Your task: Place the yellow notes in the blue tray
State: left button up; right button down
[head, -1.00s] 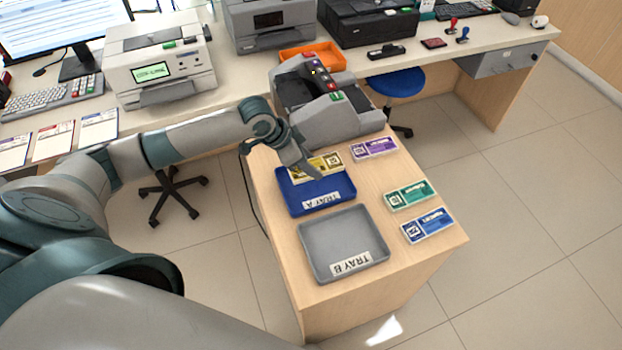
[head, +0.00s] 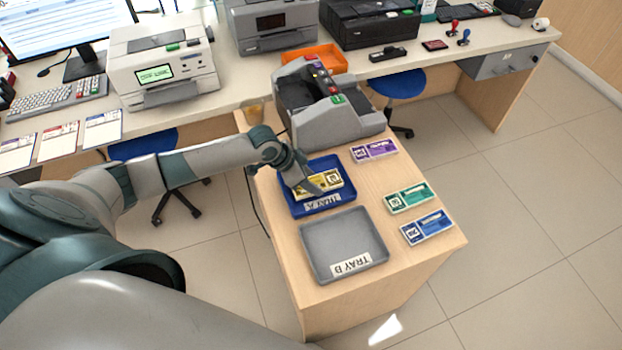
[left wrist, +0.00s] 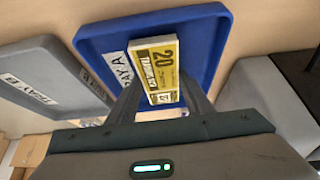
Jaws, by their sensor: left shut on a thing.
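The bundle of yellow notes (head: 322,182) is between the fingers of my left gripper (head: 312,183), which is shut on it. The blue tray (head: 290,204), labelled TRAY A, stands on the wooden counter, and the notes are over its inside in the head view. In the left wrist view the yellow notes (left wrist: 155,68) show between the two fingers, with the blue tray (left wrist: 205,40) behind them. I cannot tell whether the notes touch the tray floor. My right gripper is not in view.
A grey tray (head: 343,240), labelled TRAY B, stands just in front of the blue tray. Purple (head: 374,150), green (head: 410,197) and blue (head: 427,227) note bundles lie to the right. A grey counting machine (head: 335,115) stands behind the blue tray.

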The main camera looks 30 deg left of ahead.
pick_arm(q)
jog(key=shift+f, duration=0.15)
jog(key=o, duration=1.1)
jog(key=shift+s+a+r, duration=0.1)
jog(key=shift+a+r, duration=0.05)
jog(key=shift+r, duration=0.25)
jog(key=shift+b+v, duration=1.25)
jog(key=shift+v, duration=4.4)
